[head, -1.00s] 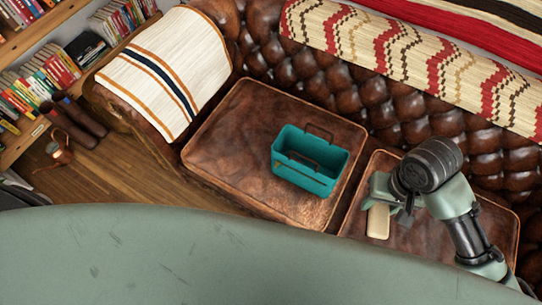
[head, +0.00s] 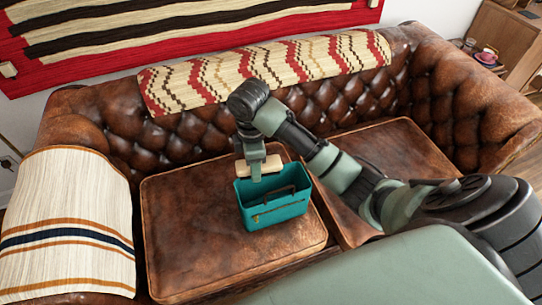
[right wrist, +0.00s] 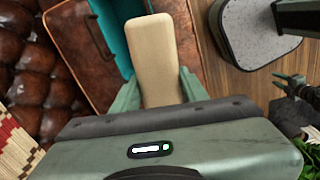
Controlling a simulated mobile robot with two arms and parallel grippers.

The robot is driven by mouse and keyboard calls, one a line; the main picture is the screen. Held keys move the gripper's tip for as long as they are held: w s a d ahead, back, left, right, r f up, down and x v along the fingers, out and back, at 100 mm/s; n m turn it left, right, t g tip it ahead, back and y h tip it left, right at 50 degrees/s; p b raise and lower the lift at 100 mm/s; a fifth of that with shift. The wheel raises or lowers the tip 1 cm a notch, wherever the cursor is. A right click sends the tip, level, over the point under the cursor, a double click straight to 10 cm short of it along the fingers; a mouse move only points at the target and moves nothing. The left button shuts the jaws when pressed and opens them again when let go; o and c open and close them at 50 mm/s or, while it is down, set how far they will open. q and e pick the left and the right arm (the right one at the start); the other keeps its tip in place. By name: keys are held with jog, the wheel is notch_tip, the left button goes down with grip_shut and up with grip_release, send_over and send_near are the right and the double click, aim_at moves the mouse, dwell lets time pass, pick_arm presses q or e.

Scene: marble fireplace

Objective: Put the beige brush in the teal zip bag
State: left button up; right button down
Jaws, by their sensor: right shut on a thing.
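The beige brush (head: 243,169) is a pale, block-like bar in my right gripper (head: 257,171), just above the back rim of the bag in the head view. In the right wrist view the brush (right wrist: 156,55) points away between the two fingers (right wrist: 160,92), which are shut on it. The teal zip bag (head: 276,213) stands upright and open on the left seat cushion, with dark handles and a zip on its front. Part of its teal side (right wrist: 110,30) shows beside and behind the brush in the right wrist view.
The bag stands on a brown leather cushion (head: 190,235) with free room to its left. The right cushion (head: 385,150) is bare where my arm does not cover it. A tufted sofa back (head: 185,140) with a patterned throw (head: 265,70) rises behind.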

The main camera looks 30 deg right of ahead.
jog(key=w+d+n+b, duration=0.1)
jog(key=w+n, duration=0.3)
jog(key=n, duration=0.1)
notch_tip(320, 180, down, 20)
jog(key=n+b, duration=0.1)
jog(key=shift+w+d+r, duration=0.15)
jog(key=shift+w+d, duration=0.1)
jog(key=shift+w, duration=0.2)
jog(key=c, duration=0.8)
grip_release()
jog(key=shift+o, duration=0.2)
notch_tip(320, 180, up, 12)
jog(key=shift+p, duration=0.45)
